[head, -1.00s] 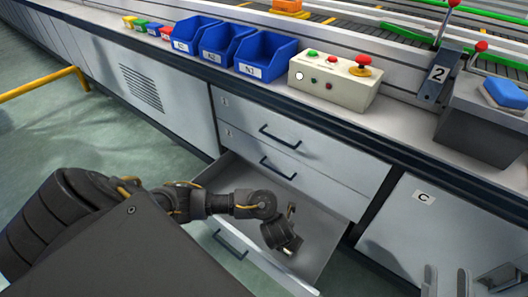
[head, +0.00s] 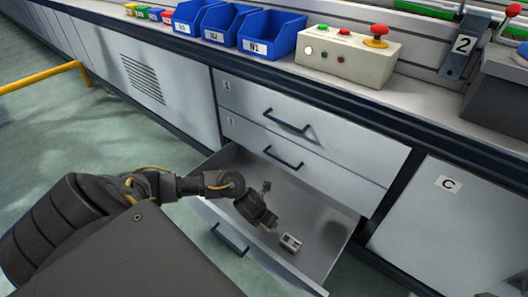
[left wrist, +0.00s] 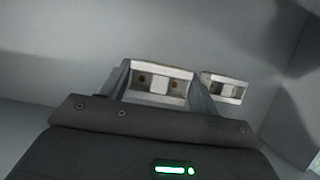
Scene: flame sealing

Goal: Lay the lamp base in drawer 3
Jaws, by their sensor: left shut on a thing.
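The open drawer (head: 333,239), third from the top in its stack, is pulled out. My left gripper (head: 266,222) is over its inside, pointing down. In the left wrist view my left gripper (left wrist: 163,88) is shut on a pale block-shaped lamp base (left wrist: 160,80) with two brown round spots. In the head view the held piece is mostly hidden by the gripper. A second, similar pale piece (head: 290,242) lies on the drawer floor, and it also shows right of the held one in the left wrist view (left wrist: 225,88). My right gripper is out of view.
Two shut drawers with dark handles (head: 286,121) are above the open one. A cabinet door marked C (head: 448,184) is to the right. Blue bins (head: 270,35) and a button box (head: 345,56) stand on the worktop. A yellow rail (head: 45,80) is at the left.

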